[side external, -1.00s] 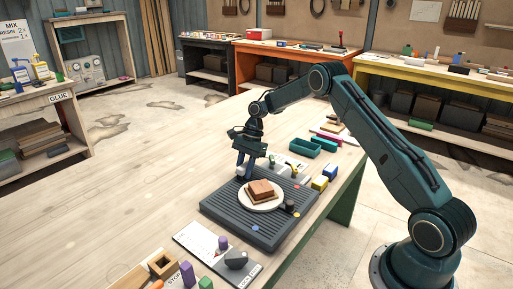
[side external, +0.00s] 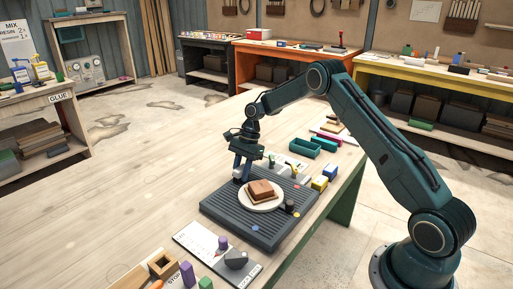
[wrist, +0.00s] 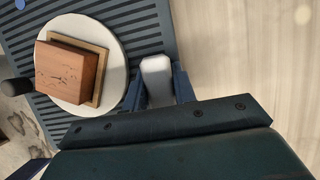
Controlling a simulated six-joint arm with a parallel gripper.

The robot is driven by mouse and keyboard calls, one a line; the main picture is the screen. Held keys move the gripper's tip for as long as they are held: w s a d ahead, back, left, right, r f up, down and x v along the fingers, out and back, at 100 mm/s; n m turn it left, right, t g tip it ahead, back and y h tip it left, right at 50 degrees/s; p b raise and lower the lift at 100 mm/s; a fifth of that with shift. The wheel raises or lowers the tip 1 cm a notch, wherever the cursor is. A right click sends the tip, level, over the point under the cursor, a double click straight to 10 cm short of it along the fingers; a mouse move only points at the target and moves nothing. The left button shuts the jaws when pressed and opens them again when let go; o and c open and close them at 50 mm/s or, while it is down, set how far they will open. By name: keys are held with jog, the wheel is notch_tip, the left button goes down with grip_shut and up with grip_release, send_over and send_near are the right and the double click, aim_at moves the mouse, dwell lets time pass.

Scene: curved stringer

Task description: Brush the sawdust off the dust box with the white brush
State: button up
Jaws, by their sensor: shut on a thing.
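The dust box, a brown wooden block (side external: 262,187), sits on a thin tan square on a white round plate (side external: 270,207). It also shows at the left of the wrist view (wrist: 66,72), with small dark marks on one face; I cannot tell if these are sawdust. My gripper (side external: 241,173) is low at the far left edge of the grey slatted board, beside the plate and apart from the box. In the wrist view my gripper (wrist: 158,88) is shut on a white rounded piece, seemingly the white brush (wrist: 156,72). Its bristles are not clearly visible.
The grey slatted board (side external: 237,222) lies under the plate. A dark knob (side external: 290,205) stands at its right. The table's left side (side external: 110,190) is clear.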

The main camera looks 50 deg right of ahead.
jog(key=a, duration=0.2)
jog(key=shift+a, duration=0.3)
jog(key=shift+d+r, duration=0.15)
jog(key=shift+r, duration=4)
